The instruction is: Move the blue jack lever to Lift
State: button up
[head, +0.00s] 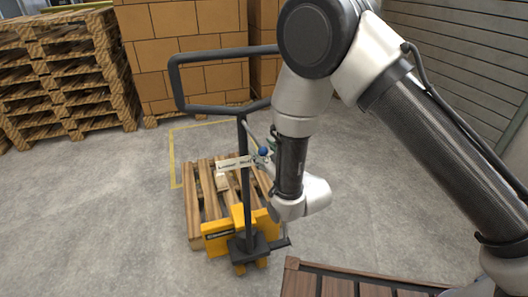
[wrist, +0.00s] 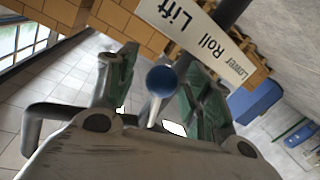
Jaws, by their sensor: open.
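The blue lever knob (head: 262,152) sits on a pale rod at the pallet jack's mast. In the wrist view, the blue knob (wrist: 162,80) stands between the two green-padded fingers of my gripper (wrist: 160,88). The fingers are open, with a gap beside the knob. The white label plate (wrist: 195,35) beyond it reads Lift, Roll and Lower; it also shows in the head view (head: 232,163). I cannot tell which word the lever points to. The yellow pallet jack (head: 215,236) has a dark looped handle (head: 176,80). My arm hides part of the gripper in the head view.
A wooden pallet (head: 196,215) lies at the jack. Stacked pallets (head: 60,75) and cartons (head: 180,50) stand behind. A brown slatted surface (head: 335,284) is at the bottom right. Grey floor is clear at left.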

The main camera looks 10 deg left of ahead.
jog(key=v, duration=1.1)
jog(key=shift+s+d, duration=0.2)
jog(key=s+d+f+m+g+h, duration=0.1)
jog(key=s+d+f+g+h, duration=0.35)
jog(key=f, duration=0.25)
jog(key=s+d+f+m+g+h, duration=0.1)
jog(key=s+d+f+g+h, duration=0.2)
jog(key=f+g, duration=0.3)
jog(key=s+d+r+m+h, duration=0.1)
jog(key=s+d+r+m, duration=0.1)
jog(key=d+r, duration=1)
jog(key=s+d+r+m+t+h, duration=0.1)
jog(key=s+d+r+m, duration=0.2)
jog(key=d+r, duration=0.9)
jog(key=s+d+r+m+t+h, duration=0.1)
jog(key=s+d+r+m, duration=0.2)
jog(key=d+r, duration=0.9)
jog(key=shift+d+r+m+h, duration=0.35)
jog(key=shift+r+m, duration=0.05)
jog(key=shift+m, duration=0.5)
